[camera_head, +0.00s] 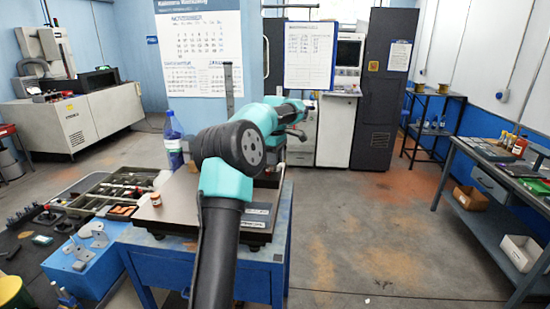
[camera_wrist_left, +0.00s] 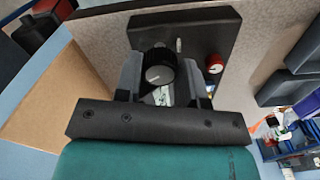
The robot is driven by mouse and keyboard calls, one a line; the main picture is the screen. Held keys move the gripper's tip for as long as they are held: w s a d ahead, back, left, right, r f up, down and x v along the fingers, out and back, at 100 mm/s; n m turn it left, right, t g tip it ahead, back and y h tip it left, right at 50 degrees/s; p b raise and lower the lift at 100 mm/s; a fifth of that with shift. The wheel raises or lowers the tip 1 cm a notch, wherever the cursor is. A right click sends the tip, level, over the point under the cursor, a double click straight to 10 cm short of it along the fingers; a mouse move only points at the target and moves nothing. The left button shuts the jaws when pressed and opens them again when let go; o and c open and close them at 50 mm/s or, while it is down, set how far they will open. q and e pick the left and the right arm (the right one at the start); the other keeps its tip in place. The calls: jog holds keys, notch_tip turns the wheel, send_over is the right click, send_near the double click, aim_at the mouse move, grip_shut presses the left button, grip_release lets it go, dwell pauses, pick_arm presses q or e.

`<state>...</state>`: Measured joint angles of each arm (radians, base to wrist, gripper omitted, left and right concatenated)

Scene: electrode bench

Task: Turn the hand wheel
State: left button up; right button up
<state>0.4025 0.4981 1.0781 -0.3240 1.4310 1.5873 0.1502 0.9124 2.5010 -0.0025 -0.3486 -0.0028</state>
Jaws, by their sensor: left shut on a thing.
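In the left wrist view, a round black knob with a grey face (camera_wrist_left: 159,75), which I take to be the hand wheel, sits in front of a dark block (camera_wrist_left: 205,30). My left gripper (camera_wrist_left: 162,66) has a finger on each side of the knob and is shut on it. A small red knob (camera_wrist_left: 215,63) is on the block just right of the fingers. In the head view my left arm reaches forward over the bench, and its own links hide the knob and most of the gripper. My right gripper is not in view.
A blue bench with a dark plate (camera_head: 177,210) is under my arm. A shelf table (camera_head: 480,205) stands right, beyond open floor.

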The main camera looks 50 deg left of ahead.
pick_arm(q)
jog(key=m, duration=1.2)
jog(key=shift+m, duration=0.3)
jog(key=m, duration=1.2)
jog(key=shift+r, duration=0.1)
jog(key=shift+m, duration=0.4)
jog(key=o, duration=0.9)
